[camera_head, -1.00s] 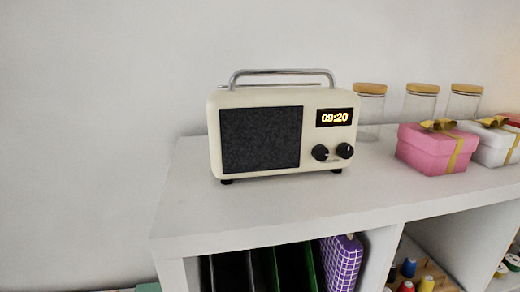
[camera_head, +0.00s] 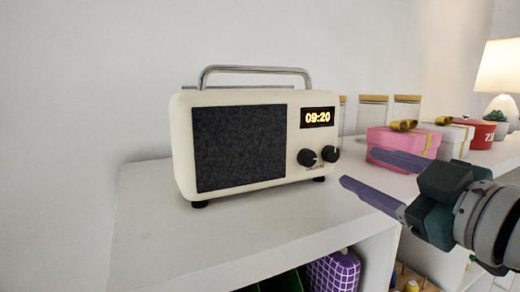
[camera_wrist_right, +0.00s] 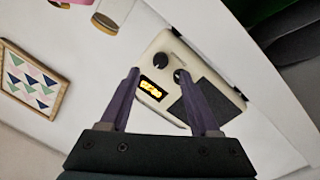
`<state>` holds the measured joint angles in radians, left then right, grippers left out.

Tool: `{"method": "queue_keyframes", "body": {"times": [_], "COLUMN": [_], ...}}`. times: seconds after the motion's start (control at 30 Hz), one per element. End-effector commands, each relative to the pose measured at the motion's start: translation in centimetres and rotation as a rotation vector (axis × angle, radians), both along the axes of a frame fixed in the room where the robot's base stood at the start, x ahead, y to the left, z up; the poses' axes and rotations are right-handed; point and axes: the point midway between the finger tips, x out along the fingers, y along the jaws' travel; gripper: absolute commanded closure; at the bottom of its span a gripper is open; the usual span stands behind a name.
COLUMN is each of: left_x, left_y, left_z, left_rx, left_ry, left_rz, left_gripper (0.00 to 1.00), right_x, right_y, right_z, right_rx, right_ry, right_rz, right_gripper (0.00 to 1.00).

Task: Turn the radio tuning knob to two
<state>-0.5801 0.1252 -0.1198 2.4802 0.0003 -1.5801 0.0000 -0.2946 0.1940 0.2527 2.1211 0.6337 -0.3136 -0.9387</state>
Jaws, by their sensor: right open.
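A cream radio (camera_head: 290,150) with a chrome handle, a dark speaker panel and a display reading 09:20 stands on the white cabinet top. Two black knobs sit under the display: the left knob (camera_head: 307,157) and the right knob (camera_head: 330,153). My right gripper (camera_head: 370,176) is open and empty, to the right of the radio and apart from the knobs. In the right wrist view the radio (camera_wrist_right: 190,85) appears rotated, between and beyond the open purple fingers (camera_wrist_right: 165,98), with both knobs visible. My left gripper is not in view.
Glass jars with wooden lids (camera_head: 373,112) stand behind. A pink gift box (camera_head: 400,142) and a white one (camera_head: 452,140) stand to the right, near my right gripper. A red container (camera_head: 482,134) and a lamp (camera_head: 500,70) are further right. The cabinet top (camera_head: 150,220) left of the radio is clear.

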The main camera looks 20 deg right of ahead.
Motion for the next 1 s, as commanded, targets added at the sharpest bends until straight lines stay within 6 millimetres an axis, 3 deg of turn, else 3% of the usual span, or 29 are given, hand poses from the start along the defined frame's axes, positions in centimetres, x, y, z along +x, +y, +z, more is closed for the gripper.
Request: {"method": "queue_keyframes", "body": {"times": [0.03, 0.3, 0.7, 1.0], "left_x": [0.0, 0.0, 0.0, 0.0], "left_y": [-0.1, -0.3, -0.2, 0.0], "left_z": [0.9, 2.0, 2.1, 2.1], "left_rx": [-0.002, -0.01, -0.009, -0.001], "left_ry": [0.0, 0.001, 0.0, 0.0], "left_rz": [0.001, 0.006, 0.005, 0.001], "left_gripper": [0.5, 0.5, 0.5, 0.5], "right_x": [1.1, 4.7, 5.6, 5.5], "right_y": [0.0, 0.0, 0.1, 0.1], "right_z": [0.6, 0.2, 0.0, 0.0], "right_rx": [0.002, 0.001, 0.001, 0.0], "right_ry": [-0.003, 0.001, 0.002, 0.002], "right_rz": [-0.001, 0.001, 0.001, 0.001], "right_gripper": [0.37, 0.37, 0.37, 0.69]}}
